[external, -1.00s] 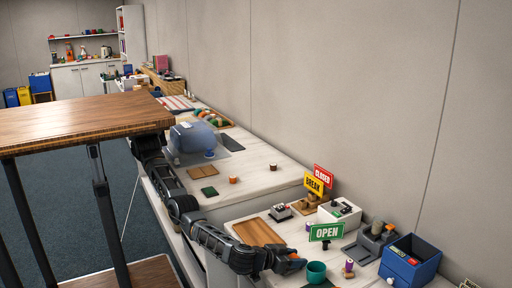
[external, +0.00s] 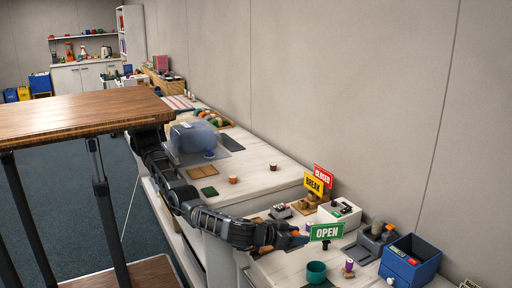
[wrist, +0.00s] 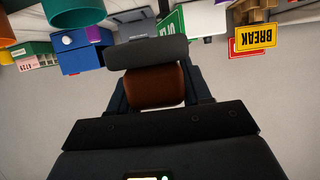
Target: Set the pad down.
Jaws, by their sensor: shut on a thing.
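My gripper (external: 290,240) is over the front worktop, left of the green OPEN sign (external: 326,232). In the wrist view, my gripper (wrist: 157,90) is shut on a brown block with a dark grey slab across its far end. I take this to be the pad (wrist: 147,53). In the external view the pad is small and mostly hidden by the gripper, and I cannot tell whether it touches anything below. The OPEN sign also shows upside down in the wrist view (wrist: 172,22), just beyond the pad.
A green cup (external: 316,271) and a purple-and-white spool (external: 348,268) stand in front. A blue box (external: 410,261) is at right. The BREAK sign (external: 314,184), CLOSED sign (external: 323,176) and white box (external: 340,213) are behind. A wooden board lies mostly hidden under the arm.

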